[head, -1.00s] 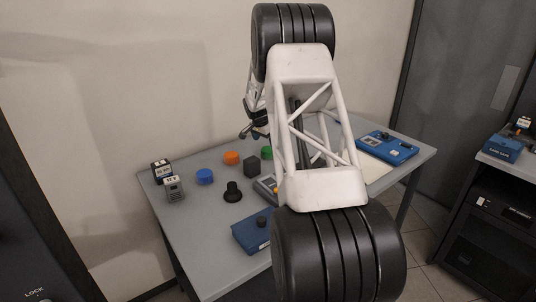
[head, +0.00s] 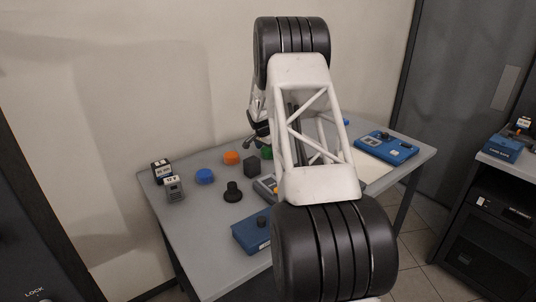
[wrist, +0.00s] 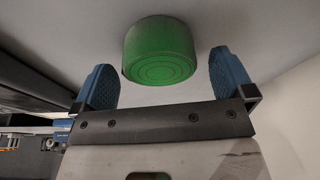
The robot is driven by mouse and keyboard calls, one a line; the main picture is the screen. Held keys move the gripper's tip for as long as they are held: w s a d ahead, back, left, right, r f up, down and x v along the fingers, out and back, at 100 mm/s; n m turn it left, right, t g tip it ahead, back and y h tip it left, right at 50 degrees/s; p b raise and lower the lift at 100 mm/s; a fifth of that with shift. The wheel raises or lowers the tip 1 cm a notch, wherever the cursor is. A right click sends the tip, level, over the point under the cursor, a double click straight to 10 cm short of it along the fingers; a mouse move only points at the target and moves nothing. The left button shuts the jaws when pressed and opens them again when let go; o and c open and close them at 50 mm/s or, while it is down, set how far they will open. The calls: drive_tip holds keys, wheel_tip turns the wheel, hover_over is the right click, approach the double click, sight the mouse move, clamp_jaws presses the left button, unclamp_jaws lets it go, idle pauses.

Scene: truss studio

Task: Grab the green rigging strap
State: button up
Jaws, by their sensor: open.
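The green rigging strap (wrist: 160,52) is a rolled green coil lying on the table. In the wrist view it sits ahead of my gripper (wrist: 162,82), roughly centred between the two blue fingertips. The fingers are open, with visible gaps to either side of the strap, and I see no contact. In the head view the strap (head: 267,153) is a small green patch, partly hidden by my arm. My gripper (head: 254,143) shows there just behind and to the left of the strap, also partly hidden.
A blue box (head: 250,236) lies at the front. A blue device (head: 387,147) is at right.

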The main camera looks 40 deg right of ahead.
drive_tip(key=shift+d+f, duration=0.2)
drive_tip(key=shift+f, duration=0.5)
drive_tip(key=shift+c, duration=0.2)
drive_tip(key=c, duration=1.1)
drive_tip(key=shift+o, duration=0.2)
drive_tip(key=shift+r, duration=0.15)
drive_tip(key=shift+r, duration=4.9)
